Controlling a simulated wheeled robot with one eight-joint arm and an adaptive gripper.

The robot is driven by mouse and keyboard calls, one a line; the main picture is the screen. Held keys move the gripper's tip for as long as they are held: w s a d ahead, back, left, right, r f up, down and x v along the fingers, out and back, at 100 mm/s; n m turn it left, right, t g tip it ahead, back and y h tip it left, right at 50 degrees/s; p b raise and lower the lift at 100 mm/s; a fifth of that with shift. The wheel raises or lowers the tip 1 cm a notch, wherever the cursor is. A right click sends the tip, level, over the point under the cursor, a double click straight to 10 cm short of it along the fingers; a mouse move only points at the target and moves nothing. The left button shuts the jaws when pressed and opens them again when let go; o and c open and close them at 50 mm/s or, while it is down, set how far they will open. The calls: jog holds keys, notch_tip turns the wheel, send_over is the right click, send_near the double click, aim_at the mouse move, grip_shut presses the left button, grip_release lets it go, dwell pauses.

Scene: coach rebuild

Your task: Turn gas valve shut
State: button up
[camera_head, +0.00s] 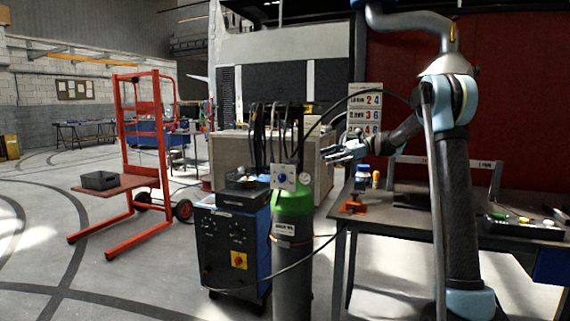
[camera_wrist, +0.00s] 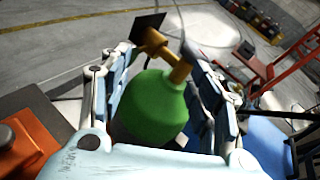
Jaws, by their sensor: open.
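The gas cylinder (camera_head: 293,205) stands upright, dark grey with a green shoulder. At its top is a pale square plate with a blue round valve knob (camera_head: 283,179) facing the body camera. My gripper (camera_head: 338,152) is open and empty, above and to the right of the knob in that view. In the wrist view the green cylinder top (camera_wrist: 157,105) shows between the open fingers of my gripper (camera_wrist: 158,62). The brass valve fitting (camera_wrist: 165,55) and the dark back of the plate (camera_wrist: 137,28) lie ahead of it. The knob's face is hidden there.
A blue and black welding machine (camera_head: 233,245) stands left of the cylinder, with a dark hose running past.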

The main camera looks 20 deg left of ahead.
aim_at(292, 162)
jog(key=w+a+f+m+g+y, duration=0.1)
jog(key=w+a+f+g+y, duration=0.15)
jog(key=w+a, duration=0.35)
jog(key=x, duration=1.5)
jog(key=shift+s+a+h, duration=0.3)
jog(key=shift+h, duration=0.15)
jog(key=shift+f+g, duration=0.1)
jog(key=shift+g, duration=0.15)
jog(key=c, duration=0.9)
jog(key=shift+c, duration=0.4)
